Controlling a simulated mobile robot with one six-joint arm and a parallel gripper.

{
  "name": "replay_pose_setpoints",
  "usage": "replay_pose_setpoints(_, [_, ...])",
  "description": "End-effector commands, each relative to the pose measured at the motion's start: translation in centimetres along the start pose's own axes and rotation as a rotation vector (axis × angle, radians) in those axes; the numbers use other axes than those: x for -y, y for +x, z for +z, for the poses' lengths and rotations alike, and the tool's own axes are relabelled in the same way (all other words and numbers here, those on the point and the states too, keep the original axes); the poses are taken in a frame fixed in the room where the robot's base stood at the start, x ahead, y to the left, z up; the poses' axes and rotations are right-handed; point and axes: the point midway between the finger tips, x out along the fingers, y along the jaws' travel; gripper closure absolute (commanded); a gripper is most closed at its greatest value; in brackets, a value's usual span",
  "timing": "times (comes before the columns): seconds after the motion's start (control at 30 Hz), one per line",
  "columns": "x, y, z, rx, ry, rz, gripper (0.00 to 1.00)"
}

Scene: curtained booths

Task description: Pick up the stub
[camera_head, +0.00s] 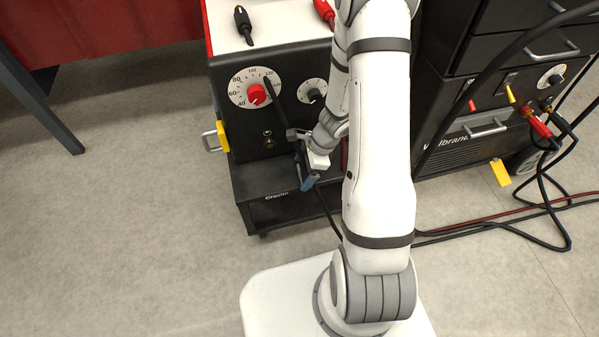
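I cannot make out a stub for certain in the head view. My gripper (304,165) is small in the picture, in front of the black welding machine (243,128), pointing down and left over its low front ledge. A small blue piece (307,183) shows at the gripper's lower end; I cannot tell whether it is part of the gripper or a separate thing. My arm hides the right part of this machine. The gap between the fingers is too small to see, so I cannot tell whether they hold anything.
A black plug (243,25) and a red plug (325,12) lie on the machine's top. A second machine (470,150) with drawers stands at the right. Black and red cables (500,225) lie on the floor there. The floor (130,220) at left is clear.

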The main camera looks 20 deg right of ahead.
Motion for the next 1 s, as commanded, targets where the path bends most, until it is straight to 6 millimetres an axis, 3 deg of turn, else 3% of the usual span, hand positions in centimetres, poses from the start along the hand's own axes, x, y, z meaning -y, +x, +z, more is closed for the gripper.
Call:
replay_pose_setpoints(0.47, [-0.1,0.0,0.0,0.0,-0.001,0.002,0.54])
replay_pose_setpoints(0.8, [-0.1,-0.3,0.2,0.0,-0.001,0.002,0.55])
replay_pose_setpoints(1.0, [-0.2,-2.4,1.2,0.0,-0.005,0.002,0.55])
